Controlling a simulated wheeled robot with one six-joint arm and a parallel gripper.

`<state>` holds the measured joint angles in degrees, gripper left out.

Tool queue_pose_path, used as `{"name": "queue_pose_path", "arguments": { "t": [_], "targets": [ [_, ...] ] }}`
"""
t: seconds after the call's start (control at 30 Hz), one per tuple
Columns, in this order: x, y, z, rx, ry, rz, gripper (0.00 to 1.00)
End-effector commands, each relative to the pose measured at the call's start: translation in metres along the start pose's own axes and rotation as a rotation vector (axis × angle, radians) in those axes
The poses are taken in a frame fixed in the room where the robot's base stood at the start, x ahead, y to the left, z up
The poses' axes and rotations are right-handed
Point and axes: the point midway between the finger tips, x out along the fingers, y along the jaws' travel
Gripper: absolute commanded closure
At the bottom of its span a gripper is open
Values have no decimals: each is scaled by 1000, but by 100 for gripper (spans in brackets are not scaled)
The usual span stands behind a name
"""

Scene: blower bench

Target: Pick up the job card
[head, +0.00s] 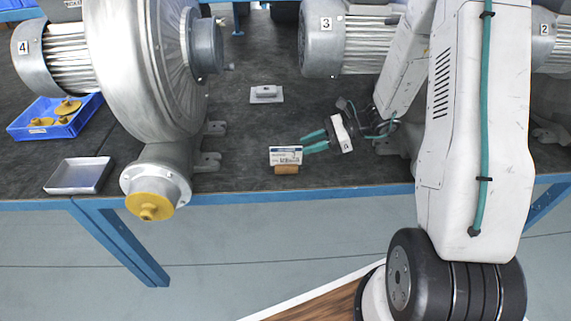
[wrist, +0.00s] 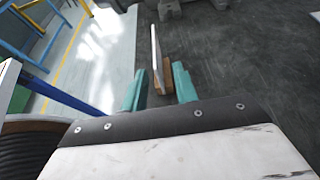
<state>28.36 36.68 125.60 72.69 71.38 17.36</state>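The job card (head: 286,155) is a small white card with a dark blue band and printed text. It stands upright in a small wooden block (head: 286,170) near the bench's front edge. In the wrist view the card (wrist: 154,45) is seen edge-on as a thin white strip, with the wooden block (wrist: 166,76) beside its lower part. My gripper (head: 304,144) has two teal fingers, spread apart, at the card's right side. In the wrist view the gripper (wrist: 159,82) is open, with the card lined up between the fingers and gaps on both sides.
A large grey blower (head: 150,70) with a yellow-capped outlet (head: 150,206) stands left of the card. A metal tray (head: 79,176) and a blue bin (head: 55,117) with yellow parts lie farther left. A small grey item (head: 266,94) sits behind the card. The dark benchtop (head: 240,140) around the card is clear.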

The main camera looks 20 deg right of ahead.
Motion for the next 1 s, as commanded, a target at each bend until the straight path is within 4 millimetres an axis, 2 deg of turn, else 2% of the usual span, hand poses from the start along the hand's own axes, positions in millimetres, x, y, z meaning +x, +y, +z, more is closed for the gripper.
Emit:
{"name": "queue_pose_path", "arguments": {
  "t": [0.1, 0.37, 0.63, 0.77, 0.97, 1.0],
  "targets": [
    [5, -3, -7, 26, -8, -15, 71],
    [33, -1, -5, 26, -8, -15, 71],
    [71, 5, 1, 26, -8, -13, 71],
    [78, 4, 1, 25, -7, -16, 71],
    [79, 4, 1, 25, -8, -17, 71],
    [78, 4, 1, 25, -8, -17, 82]
  ]
}}
